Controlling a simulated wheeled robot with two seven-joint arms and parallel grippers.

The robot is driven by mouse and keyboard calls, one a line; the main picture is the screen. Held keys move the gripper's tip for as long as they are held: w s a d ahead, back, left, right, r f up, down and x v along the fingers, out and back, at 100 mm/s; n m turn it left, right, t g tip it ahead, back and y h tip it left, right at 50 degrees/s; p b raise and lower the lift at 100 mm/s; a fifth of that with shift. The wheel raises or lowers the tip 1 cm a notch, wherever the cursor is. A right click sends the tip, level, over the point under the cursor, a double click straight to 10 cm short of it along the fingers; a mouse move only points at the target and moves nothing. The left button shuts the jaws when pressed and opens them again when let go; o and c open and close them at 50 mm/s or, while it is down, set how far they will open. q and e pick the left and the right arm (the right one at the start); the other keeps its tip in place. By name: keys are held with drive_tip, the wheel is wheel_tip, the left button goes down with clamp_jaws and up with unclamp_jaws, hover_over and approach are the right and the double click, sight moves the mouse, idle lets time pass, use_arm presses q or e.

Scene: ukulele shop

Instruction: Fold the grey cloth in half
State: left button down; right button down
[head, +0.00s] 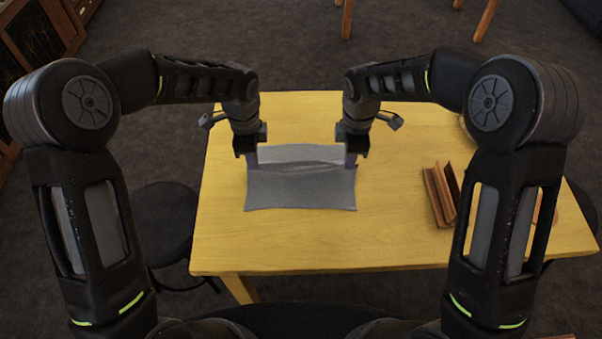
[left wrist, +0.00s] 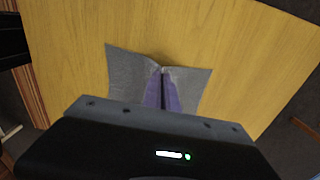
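The grey cloth (head: 300,188) lies on the yellow table in front of me. Its near part is flat, and its far part is raised, with a wavy crease running across between my grippers. My left gripper (head: 251,160) is at the cloth's far left side, my right gripper (head: 351,160) at its far right side. In the left wrist view, the purple fingers of my left gripper (left wrist: 162,92) are close together and the cloth (left wrist: 130,70) puckers up between them. The right fingers also meet the cloth's edge, which is held up there; their tips are partly hidden.
The yellow table (head: 420,240) has clear room around the cloth. A brown wooden rack-like object (head: 440,193) stands to the right. A dark round stool (head: 165,220) is beside the table's left edge. Wooden legs (head: 347,18) show beyond the table.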

use_arm(q)
drive_tip(key=shift+r, duration=0.1)
use_arm(e)
drive_tip(key=shift+r, duration=0.1)
